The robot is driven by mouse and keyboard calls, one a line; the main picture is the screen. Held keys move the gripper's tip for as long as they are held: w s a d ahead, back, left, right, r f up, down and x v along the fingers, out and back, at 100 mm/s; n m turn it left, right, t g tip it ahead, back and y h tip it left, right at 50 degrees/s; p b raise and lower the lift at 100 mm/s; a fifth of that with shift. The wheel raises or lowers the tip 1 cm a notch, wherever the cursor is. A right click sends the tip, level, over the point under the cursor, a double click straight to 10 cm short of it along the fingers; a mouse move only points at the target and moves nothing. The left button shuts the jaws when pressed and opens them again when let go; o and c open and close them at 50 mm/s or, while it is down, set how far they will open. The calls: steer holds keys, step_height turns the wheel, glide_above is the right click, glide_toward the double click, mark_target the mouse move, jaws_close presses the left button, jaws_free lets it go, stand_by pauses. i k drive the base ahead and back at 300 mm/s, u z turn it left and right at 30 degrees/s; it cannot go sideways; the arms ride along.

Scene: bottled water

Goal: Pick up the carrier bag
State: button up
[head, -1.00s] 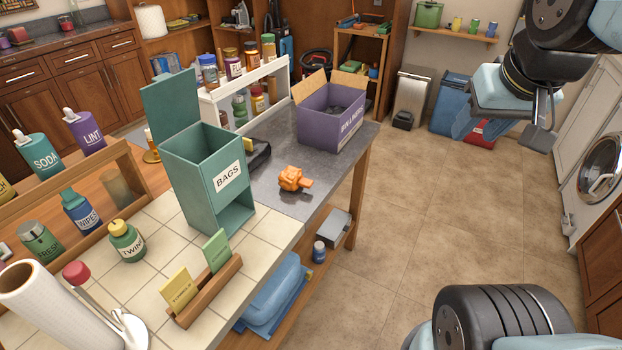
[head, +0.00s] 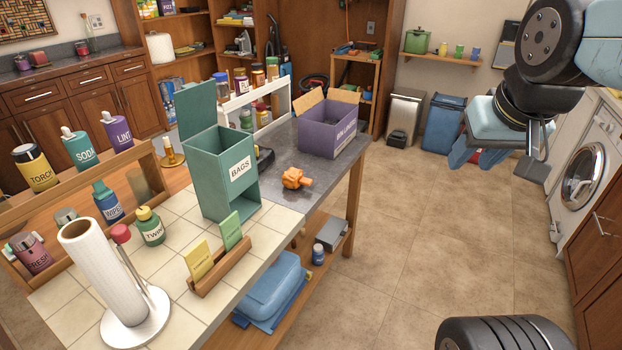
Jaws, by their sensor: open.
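A small crumpled orange bundle (head: 296,179), which looks like the carrier bag bunched or knotted up, lies on the dark grey part of the worktop (head: 325,168). It sits right of a green open-lidded box labelled BAGS (head: 222,172); the inside of that box is mostly hidden.
A purple carton (head: 330,128) with open flaps stands behind the bundle. A wooden card holder (head: 220,272), a TWINE bottle (head: 149,228) and a paper roll (head: 103,272) stand on the tiled part. The floor (head: 430,230) right of the worktop is clear.

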mark_target(293, 178)
steer(key=u, duration=0.2)
steer(key=i, duration=0.9)
steer(key=z, duration=0.1)
